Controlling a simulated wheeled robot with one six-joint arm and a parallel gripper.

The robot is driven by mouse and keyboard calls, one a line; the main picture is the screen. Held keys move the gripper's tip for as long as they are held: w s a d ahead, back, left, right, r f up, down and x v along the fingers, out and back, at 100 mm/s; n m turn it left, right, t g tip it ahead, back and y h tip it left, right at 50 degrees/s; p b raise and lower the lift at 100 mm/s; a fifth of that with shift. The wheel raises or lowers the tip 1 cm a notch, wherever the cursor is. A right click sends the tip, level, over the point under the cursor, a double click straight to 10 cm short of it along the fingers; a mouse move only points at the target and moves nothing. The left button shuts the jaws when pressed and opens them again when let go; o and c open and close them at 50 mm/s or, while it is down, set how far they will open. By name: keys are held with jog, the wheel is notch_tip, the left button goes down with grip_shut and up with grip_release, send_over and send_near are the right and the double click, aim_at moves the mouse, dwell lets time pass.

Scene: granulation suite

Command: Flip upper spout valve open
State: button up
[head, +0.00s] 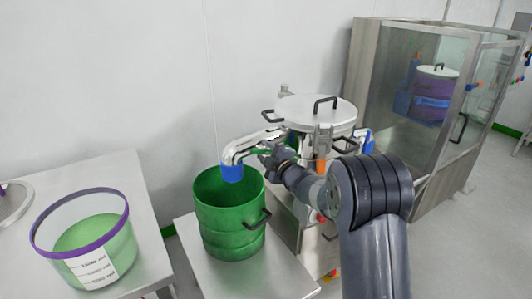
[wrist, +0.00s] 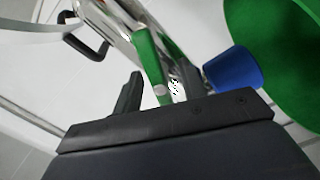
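The upper spout is a shiny metal pipe (head: 240,147) with a blue end (head: 232,172), reaching left from the lidded vessel over a green drum. Its green valve lever (wrist: 151,62) shows in the wrist view, running up from between my fingers along the pipe. In the head view only a thin bit of green shows by the pipe. My gripper (head: 268,152) is beside the spout. In the wrist view my gripper (wrist: 160,92) is open, with one dark finger on each side of the lever and gaps visible. The lever's lower end is partly hidden by the gripper body.
The green drum (head: 230,222) stands open on a metal table below the spout. The vessel has a white lid (head: 314,112) with black handles. A purple-rimmed tub (head: 88,237) stands on the left table. A glass-walled cabinet (head: 393,85) is behind on the right.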

jog(key=shift+c, duration=0.3)
grip_shut()
jog(key=shift+f+b, duration=0.1)
jog(key=shift+b, duration=0.2)
jog(key=shift+f+n+b, duration=0.15)
jog(key=shift+n+b, duration=0.45)
jog(key=shift+b, duration=0.45)
jog(key=shift+n+b, duration=0.7)
jog(key=shift+b, duration=0.4)
jog(key=shift+r+n+b, duration=0.25)
jog(key=shift+n+b, duration=0.65)
jog(key=shift+o, duration=0.3)
grip_release()
